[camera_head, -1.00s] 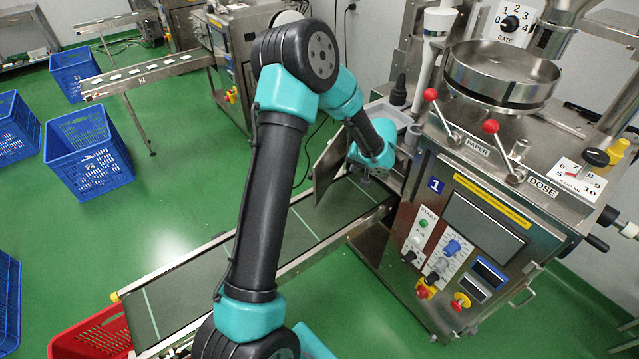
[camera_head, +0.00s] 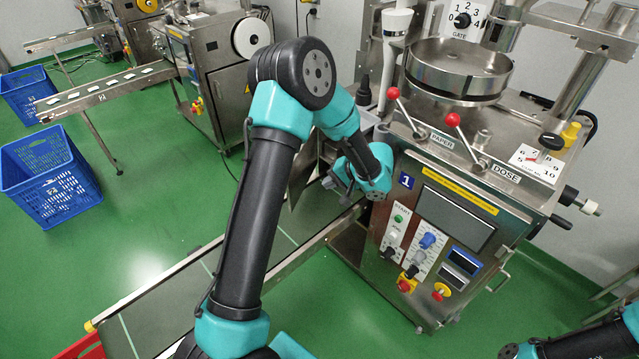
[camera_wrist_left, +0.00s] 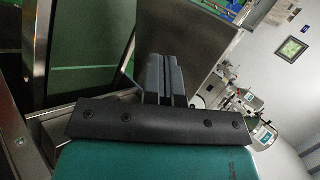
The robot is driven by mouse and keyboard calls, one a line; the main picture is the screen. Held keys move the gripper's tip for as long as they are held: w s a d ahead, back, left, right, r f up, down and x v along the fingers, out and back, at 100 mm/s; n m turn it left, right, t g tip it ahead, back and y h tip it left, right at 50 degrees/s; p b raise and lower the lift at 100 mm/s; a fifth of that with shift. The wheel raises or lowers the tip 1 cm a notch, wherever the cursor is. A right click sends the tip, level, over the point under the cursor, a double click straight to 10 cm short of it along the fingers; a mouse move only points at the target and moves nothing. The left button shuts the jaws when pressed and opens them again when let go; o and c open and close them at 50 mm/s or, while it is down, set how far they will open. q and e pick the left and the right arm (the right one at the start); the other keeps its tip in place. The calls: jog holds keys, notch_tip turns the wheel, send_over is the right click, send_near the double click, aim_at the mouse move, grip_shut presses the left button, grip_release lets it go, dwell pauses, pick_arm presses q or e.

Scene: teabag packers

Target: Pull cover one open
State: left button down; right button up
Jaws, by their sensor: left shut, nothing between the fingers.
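Machine 1 (camera_head: 440,215) stands at the right of the head view, with a blue "1" label on its front. A flat grey metal panel, which looks like cover one (camera_head: 303,172), stands swung out at the machine's left side, above the conveyor. It also shows in the left wrist view (camera_wrist_left: 200,35), behind my fingers. My left gripper (camera_head: 336,186) is by the panel's right side, between it and the machine front. In the left wrist view its fingers (camera_wrist_left: 163,75) are together and empty. I cannot tell whether they touch the panel. My right gripper is out of view.
The conveyor belt (camera_head: 165,305) runs from under the panel to the lower left. Red-knobbed levers (camera_head: 453,121) and a round steel hopper (camera_head: 460,72) top the machine. A blue crate (camera_head: 50,180) stands on the open green floor. My right arm shows at the bottom right.

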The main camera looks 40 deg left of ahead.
pick_arm(q)
jog(key=a+r+x, duration=0.1)
jog(key=r+x, duration=0.1)
jog(key=x, duration=1)
jog(key=shift+s+a, duration=0.25)
jog(key=shift+a, duration=0.1)
